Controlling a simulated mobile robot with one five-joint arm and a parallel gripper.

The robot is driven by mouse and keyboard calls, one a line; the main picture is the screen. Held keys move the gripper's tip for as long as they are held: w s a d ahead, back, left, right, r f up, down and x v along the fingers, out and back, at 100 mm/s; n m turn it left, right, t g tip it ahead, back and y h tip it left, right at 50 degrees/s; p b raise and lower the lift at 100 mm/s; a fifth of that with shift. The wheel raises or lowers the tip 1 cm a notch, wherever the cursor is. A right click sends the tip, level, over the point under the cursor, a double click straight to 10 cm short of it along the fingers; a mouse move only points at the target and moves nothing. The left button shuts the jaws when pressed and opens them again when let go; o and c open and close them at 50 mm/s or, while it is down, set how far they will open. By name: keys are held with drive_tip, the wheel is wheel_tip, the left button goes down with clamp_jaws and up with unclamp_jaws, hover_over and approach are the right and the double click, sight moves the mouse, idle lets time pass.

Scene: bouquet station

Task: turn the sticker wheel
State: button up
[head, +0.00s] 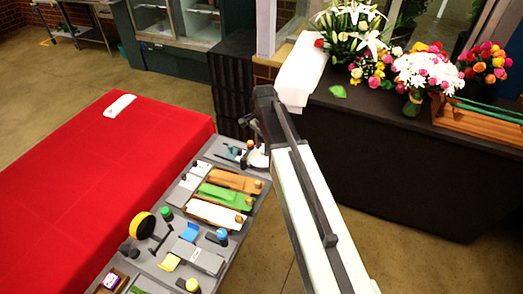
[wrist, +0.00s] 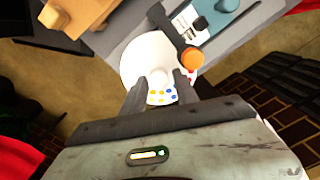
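The sticker wheel (wrist: 136,55) is a round white disc in the wrist view, with a raised white knob (wrist: 158,78) and small blue and yellow dots near its lower edge. My gripper (wrist: 160,84) is over the wheel, with its two dark fingers apart on either side of the knob. I see white between the fingers and the knob, so it does not look gripped; light contact cannot be ruled out. In the head view the wheel (head: 259,158) is a small white shape at the far end of the grey station table, partly hidden by my gripper (head: 254,140).
An orange-capped dark lever (wrist: 191,58) and a teal item (wrist: 215,8) lie close to the wheel. The grey table (head: 150,262) holds ribbon trays, a yellow roll (head: 141,226) and small tools. A red-covered table (head: 90,165) stands left; a dark flower counter (head: 400,165) stands right.

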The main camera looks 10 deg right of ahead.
clamp_jaws()
drive_tip(key=shift+a+r, duration=0.1)
drive_tip(key=shift+a, duration=0.05)
drive_tip(key=shift+n, duration=0.3)
drive_tip(key=n, duration=0.3)
drive_tip(key=shift+w+n, duration=0.1)
drive_tip(key=shift+n, duration=0.3)
drive_tip(key=n, duration=1.3)
drive_tip(key=shift+n, duration=0.3)
